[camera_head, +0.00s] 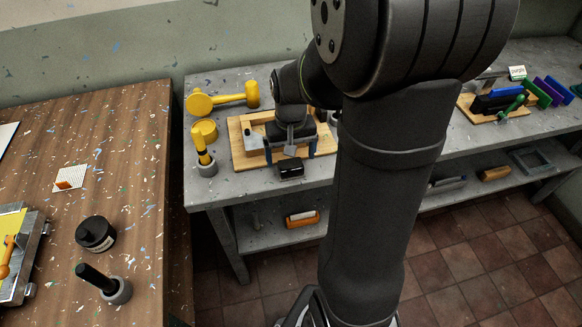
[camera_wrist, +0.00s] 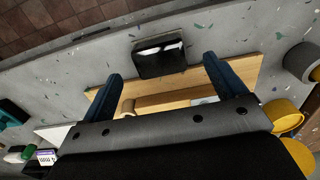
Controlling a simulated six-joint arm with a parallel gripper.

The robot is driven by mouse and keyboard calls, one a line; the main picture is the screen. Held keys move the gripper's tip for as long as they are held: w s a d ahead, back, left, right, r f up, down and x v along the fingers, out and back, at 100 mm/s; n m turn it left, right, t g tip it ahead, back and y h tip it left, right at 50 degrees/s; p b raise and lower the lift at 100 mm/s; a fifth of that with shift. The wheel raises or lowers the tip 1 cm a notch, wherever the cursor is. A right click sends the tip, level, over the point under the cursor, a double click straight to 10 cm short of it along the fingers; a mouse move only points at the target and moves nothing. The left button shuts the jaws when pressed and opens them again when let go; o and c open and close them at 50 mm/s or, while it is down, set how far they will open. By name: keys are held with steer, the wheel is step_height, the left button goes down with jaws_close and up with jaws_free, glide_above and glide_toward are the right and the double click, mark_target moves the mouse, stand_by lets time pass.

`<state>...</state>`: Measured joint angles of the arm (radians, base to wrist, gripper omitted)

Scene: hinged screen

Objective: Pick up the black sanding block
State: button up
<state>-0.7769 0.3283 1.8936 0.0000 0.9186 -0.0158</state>
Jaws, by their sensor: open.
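A black block (camera_head: 291,169) with a glossy top, which looks like the sanding block, lies on the grey workbench (camera_head: 221,184) near its front edge, just off a wooden board (camera_head: 243,162). My gripper (camera_head: 289,151) is over the board, behind the block, with its jaws open and empty. In the wrist view the block (camera_wrist: 160,62) shows whole, ahead of and between the two blue fingers (camera_wrist: 162,72). I cannot tell the height of the fingertips above the bench.
A yellow mallet (camera_head: 225,98), a yellow round piece (camera_head: 204,130) and a grey cup (camera_head: 207,169) with a yellow-handled tool stand left of the board. A lower shelf holds an orange-sided block (camera_head: 302,218). Bare bench lies around the block's front and left.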

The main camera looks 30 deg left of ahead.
mark_target(291, 164)
step_height(291, 164, down, 4)
steer(key=shift+f, duration=0.1)
steer(key=c, duration=1.1)
step_height(291, 164, up, 10)
steer(key=shift+r, duration=0.1)
